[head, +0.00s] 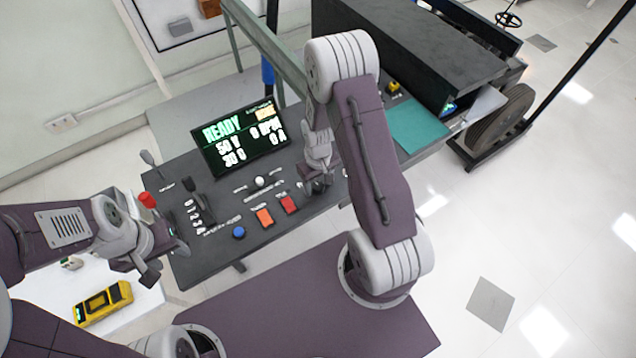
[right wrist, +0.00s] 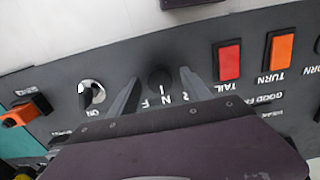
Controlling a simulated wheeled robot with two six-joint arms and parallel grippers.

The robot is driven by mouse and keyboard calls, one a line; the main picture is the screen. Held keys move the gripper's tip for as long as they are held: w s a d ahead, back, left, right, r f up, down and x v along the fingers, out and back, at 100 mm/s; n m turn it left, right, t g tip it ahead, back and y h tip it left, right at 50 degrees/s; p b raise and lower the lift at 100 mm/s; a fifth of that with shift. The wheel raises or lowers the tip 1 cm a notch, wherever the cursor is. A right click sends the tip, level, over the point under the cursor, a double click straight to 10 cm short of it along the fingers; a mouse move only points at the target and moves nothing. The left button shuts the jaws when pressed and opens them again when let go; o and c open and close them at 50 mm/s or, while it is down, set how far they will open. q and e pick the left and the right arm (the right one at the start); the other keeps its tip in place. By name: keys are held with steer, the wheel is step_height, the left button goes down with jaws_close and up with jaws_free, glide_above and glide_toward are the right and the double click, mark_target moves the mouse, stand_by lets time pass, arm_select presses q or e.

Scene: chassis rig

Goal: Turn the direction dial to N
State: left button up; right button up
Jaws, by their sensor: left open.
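The direction dial (right wrist: 160,77) is a small dark round knob on the dark grey control panel, in the right wrist view. The letters N and F and a partly hidden letter, probably R, are printed beside it. I cannot tell clearly which letter it points at. My right gripper (right wrist: 158,82) is open, with one finger on each side of the dial and a gap to it. In the head view my right gripper (head: 318,183) is over the panel's right part and hides the dial. My left gripper (head: 166,262) is open and empty at the panel's left edge.
A red TAIL switch (right wrist: 229,62) and an orange TURN switch (right wrist: 277,52) lie right of the dial; a metal switch (right wrist: 91,94) lies left. A display (head: 240,137) reads READY. A red knob (head: 147,200) stands near my left gripper. A yellow device (head: 103,302) lies on a white surface.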

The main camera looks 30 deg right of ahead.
step_height(320, 180, up, 9)
stand_by(0.6)
stand_by(0.3)
step_height(320, 180, up, 4)
steer(key=t, duration=0.1)
glide_above(318, 186)
steer(key=w+a, duration=0.1)
steer(key=a, duration=0.1)
steer(key=s+a+r+m, duration=0.1)
steer(key=s+a+r, duration=0.1)
steer(key=s, duration=0.8)
steer(key=shift+a+r, duration=0.25)
steer(key=shift+a, duration=0.25)
